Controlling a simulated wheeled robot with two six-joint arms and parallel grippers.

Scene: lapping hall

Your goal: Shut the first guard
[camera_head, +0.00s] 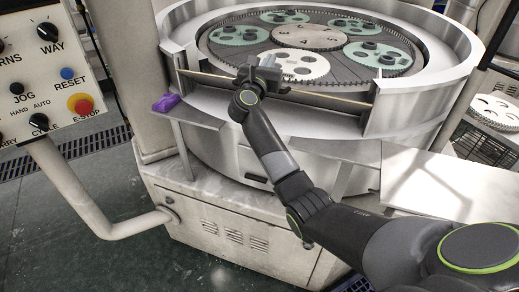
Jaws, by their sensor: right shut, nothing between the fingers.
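The round lapping machine (240,160) has a raised metal rim with an opening at its front. A low guard panel (325,100) with a thin pale top edge spans this opening between two upright end posts. I cannot tell whether the guard is fully shut. My right gripper (262,66) is at the guard's top edge, left of its middle, shut with nothing in it. My wrist hides part of the guard, and I cannot tell whether the fingers touch it. My left gripper is not in view.
Toothed carriers (240,35) with dark parts lie on the plate inside the rim. A purple cloth (165,102) lies on the left ledge. A control panel (50,60) on a bent pipe (85,200) stands at left. A pale flat surface (450,180) is at right.

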